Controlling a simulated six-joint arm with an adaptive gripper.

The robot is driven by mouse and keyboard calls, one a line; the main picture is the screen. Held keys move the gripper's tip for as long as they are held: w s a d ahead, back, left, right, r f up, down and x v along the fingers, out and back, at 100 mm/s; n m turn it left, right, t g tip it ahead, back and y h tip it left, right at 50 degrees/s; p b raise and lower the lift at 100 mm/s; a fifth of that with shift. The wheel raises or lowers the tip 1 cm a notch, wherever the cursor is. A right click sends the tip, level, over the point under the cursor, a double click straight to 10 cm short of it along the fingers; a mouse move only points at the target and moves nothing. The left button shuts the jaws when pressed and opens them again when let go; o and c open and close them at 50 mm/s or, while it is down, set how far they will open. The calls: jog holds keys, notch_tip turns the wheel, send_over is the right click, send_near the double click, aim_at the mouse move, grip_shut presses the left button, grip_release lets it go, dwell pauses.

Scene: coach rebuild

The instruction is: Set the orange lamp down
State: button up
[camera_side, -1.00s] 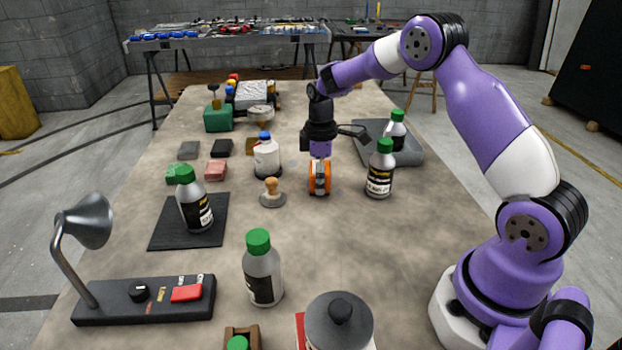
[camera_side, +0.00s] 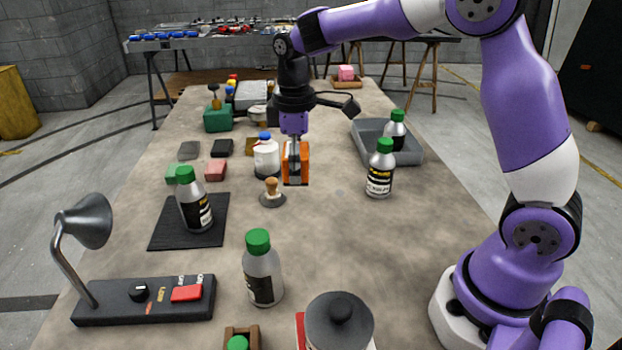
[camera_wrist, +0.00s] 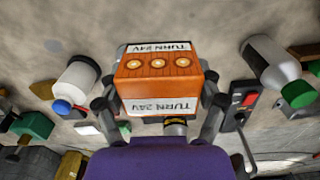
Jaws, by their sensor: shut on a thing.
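The orange lamp (camera_side: 303,168) is a small block. In the wrist view the lamp (camera_wrist: 158,68) shows an orange top with several pale round spots and white "TURN 24V" labels on two sides. My gripper (camera_side: 295,150) points down and is shut on the lamp, with one finger on each side of it in the wrist view. The lamp appears held a little above the table (camera_side: 335,240), right of the white blue-capped bottle (camera_side: 266,158). The exact gap under it is hard to tell.
A wooden-knobbed stamp (camera_side: 272,194) stands just below-left of the lamp. A green-capped bottle (camera_side: 380,172) and a grey tray (camera_side: 410,155) are to the right. Another green-capped bottle (camera_side: 262,275) stands nearer. The table's middle right is bare.

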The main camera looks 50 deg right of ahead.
jog(key=n, duration=0.1)
send_near(276, 233)
notch_tip(276, 233, down, 6)
jog(key=shift+f, duration=0.15)
jog(key=shift+s, duration=0.1)
jog(key=shift+f, duration=0.15)
jog(key=o, duration=1.1)
